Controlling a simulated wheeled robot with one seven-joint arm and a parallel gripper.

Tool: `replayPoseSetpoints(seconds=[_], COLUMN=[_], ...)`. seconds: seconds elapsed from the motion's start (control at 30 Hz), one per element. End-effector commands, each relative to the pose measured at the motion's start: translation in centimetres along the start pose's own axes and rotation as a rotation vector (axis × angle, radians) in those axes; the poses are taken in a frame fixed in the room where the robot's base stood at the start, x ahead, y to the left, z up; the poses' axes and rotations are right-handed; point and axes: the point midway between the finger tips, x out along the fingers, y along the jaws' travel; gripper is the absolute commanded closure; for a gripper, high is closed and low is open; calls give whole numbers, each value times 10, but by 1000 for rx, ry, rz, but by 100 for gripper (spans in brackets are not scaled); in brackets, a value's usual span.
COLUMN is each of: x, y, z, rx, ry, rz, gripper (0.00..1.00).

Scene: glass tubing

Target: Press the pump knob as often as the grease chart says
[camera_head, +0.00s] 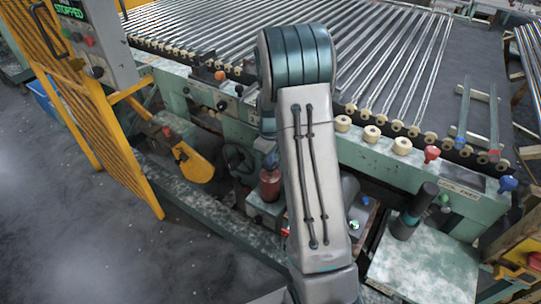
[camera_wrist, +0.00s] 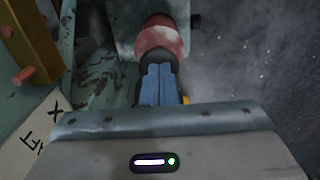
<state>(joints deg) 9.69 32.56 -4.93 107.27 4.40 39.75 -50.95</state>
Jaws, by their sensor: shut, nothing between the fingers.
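The grease pump shows in the head view as a dark red body (camera_head: 270,184) with a dark top, just left of my arm. In the wrist view its red body (camera_wrist: 160,38) and a black part (camera_wrist: 157,56) lie straight beyond my fingertips. My gripper (camera_wrist: 158,70) is shut and empty, its blue fingers side by side in line with the black part. I cannot tell whether they touch it. In the head view my arm hides most of the gripper.
A green machine frame (camera_head: 375,152) with rollers and glass tubes runs behind my arm. A yellow guard (camera_head: 125,150) stands at the left. A dark upright cylinder (camera_head: 414,210) stands at the right. Grey floor (camera_wrist: 250,60) lies right of the pump.

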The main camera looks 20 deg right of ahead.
Motion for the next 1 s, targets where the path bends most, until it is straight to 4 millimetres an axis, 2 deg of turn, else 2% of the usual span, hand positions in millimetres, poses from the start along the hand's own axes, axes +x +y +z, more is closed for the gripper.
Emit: replayPoseSetpoints(seconds=[0.17, 0.47, 0.83, 1.0], x=[2, 24, 22, 1], y=[0, 0, -1, -2], z=[0, 0, 1, 1], rx=[0, 0, 0, -1], ry=[0, 0, -3, -1], rz=[0, 0, -3, -1], gripper=[100, 100, 100, 100])
